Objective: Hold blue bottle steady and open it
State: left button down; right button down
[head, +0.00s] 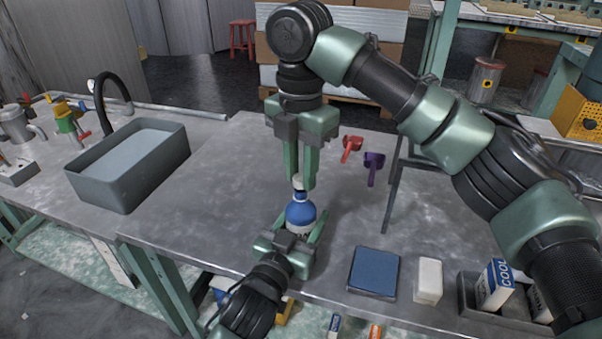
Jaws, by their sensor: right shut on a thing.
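The blue bottle (300,212) stands upright near the front edge of the grey table, with a blue upper part and a white lower part. Its small white cap (298,181) shows between the fingertips of my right gripper (300,183). The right gripper points straight down from above and is shut on the cap. My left gripper (300,226) reaches in low from the front, with one finger on each side of the bottle's body. Its fingers look spread wider than the bottle. The bottle's base is partly hidden behind the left gripper.
A red clamp (351,147) and a purple clamp (374,166) lie right of the bottle, near a metal stand (393,185). A blue pad (373,271), a white block (428,281) and a tray with boxes (468,300) sit front right. A grey basin (101,189) stands left.

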aim_at(301, 177)
jog(key=shift+r, duration=2.05)
pick_arm(q)
jog(key=shift+c, duration=2.4)
grip_release()
